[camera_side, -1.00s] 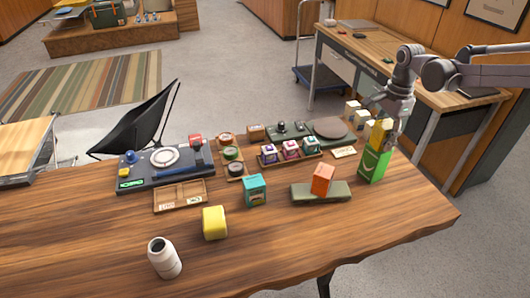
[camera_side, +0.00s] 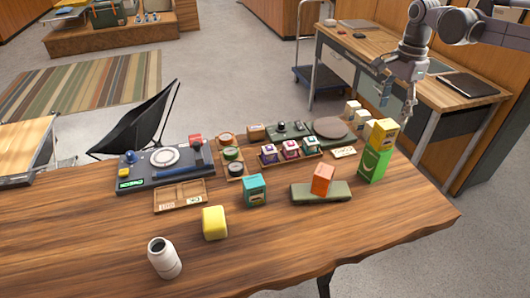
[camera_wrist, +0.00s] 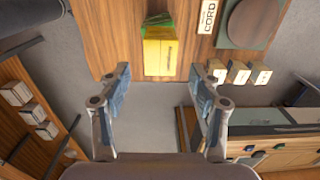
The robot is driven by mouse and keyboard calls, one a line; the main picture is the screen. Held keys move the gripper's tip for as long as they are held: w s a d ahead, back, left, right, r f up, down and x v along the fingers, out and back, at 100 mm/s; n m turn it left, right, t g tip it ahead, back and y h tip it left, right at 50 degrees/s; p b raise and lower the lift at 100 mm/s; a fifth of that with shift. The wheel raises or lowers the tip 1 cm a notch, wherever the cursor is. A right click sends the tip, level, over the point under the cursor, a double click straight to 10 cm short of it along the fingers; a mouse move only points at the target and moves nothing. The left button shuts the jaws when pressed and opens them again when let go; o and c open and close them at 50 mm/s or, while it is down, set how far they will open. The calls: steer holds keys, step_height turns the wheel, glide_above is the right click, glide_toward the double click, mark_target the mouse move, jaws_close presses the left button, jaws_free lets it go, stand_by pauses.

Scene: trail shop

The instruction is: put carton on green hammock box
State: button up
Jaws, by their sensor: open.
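The yellow carton (camera_side: 383,132) stands on top of the upright green hammock box (camera_side: 374,164) near the right end of the table. In the wrist view the carton's yellow top (camera_wrist: 160,52) lies ahead of my fingers, with a little of the green box (camera_wrist: 158,20) beyond it. My gripper (camera_side: 396,106) is open and empty, above the carton and apart from it. Its two spread fingers also show in the wrist view (camera_wrist: 160,85), with nothing between them.
Several small pale boxes (camera_side: 352,110) stand behind the carton. An orange box (camera_side: 322,179) on a green mat (camera_side: 336,194), a teal box (camera_side: 255,190), a yellow block (camera_side: 214,222) and a white bottle (camera_side: 164,258) stand farther left. The table's front right is clear.

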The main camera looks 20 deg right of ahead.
step_height(320, 180, up, 3)
steer(key=shift+f, duration=0.2)
steer(key=shift+s+r, duration=0.15)
steer(key=s+a+f+n+t, duration=0.1)
steer(key=s+f+n+t, duration=0.2)
steer(key=s+n, duration=0.6)
steer(key=s+a+f+n+t, duration=0.1)
steer(key=s+f+n+t, duration=0.2)
steer(key=s+n, duration=0.6)
steer(key=s+t, duration=0.1)
steer(key=s, duration=0.2)
steer(key=shift+s+f, duration=0.4)
